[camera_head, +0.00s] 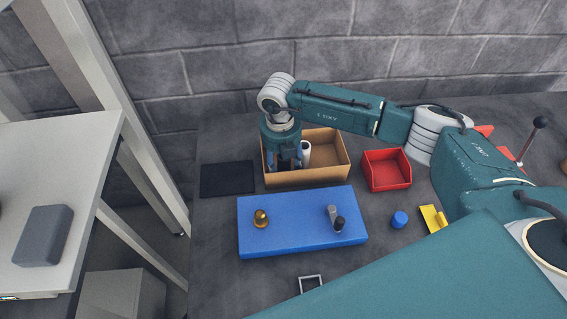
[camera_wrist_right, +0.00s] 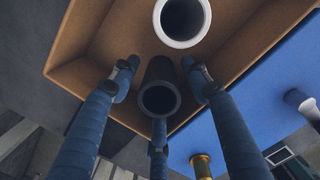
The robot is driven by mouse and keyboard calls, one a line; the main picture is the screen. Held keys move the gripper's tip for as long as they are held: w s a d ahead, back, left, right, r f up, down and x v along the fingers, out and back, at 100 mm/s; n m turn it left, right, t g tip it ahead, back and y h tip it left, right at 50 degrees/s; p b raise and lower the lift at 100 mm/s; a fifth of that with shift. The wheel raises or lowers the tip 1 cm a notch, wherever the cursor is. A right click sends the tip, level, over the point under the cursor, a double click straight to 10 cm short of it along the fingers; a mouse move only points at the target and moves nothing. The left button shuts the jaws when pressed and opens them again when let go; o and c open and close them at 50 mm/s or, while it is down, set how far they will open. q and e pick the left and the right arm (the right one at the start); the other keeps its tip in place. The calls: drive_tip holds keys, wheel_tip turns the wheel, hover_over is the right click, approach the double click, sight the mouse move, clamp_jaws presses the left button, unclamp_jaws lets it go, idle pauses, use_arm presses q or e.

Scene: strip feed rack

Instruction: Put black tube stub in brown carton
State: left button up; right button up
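The brown carton (camera_head: 322,176) stands at the back of the table with its open top up. In the right wrist view, the black tube stub (camera_wrist_right: 160,98) is upright over or in the carton (camera_wrist_right: 245,50), its open end facing the camera. My right gripper (camera_head: 285,165) points down into the carton's left part. In the wrist view its three fingers (camera_wrist_right: 160,88) are spread around the stub, with gaps at both sides. A white tube (camera_head: 305,153) stands in the carton beside the stub. The gripper hides the stub in the head view. My left gripper is out of view.
A blue block (camera_head: 280,237) in front of the carton bears a brass piece (camera_head: 261,218) and grey and black pieces (camera_head: 334,214). A red bin (camera_head: 387,170) is right of the carton, a black mat (camera_head: 227,178) left. A blue cap (camera_head: 399,219) and yellow piece (camera_head: 432,217) lie further right.

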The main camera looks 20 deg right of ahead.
drive_tip(key=shift+r, duration=0.6)
wheel_tip(320, 180, up, 11)
drive_tip(key=b, duration=0.2)
drive_tip(key=shift+s+a, duration=0.35)
drive_tip(key=shift+a, duration=0.05)
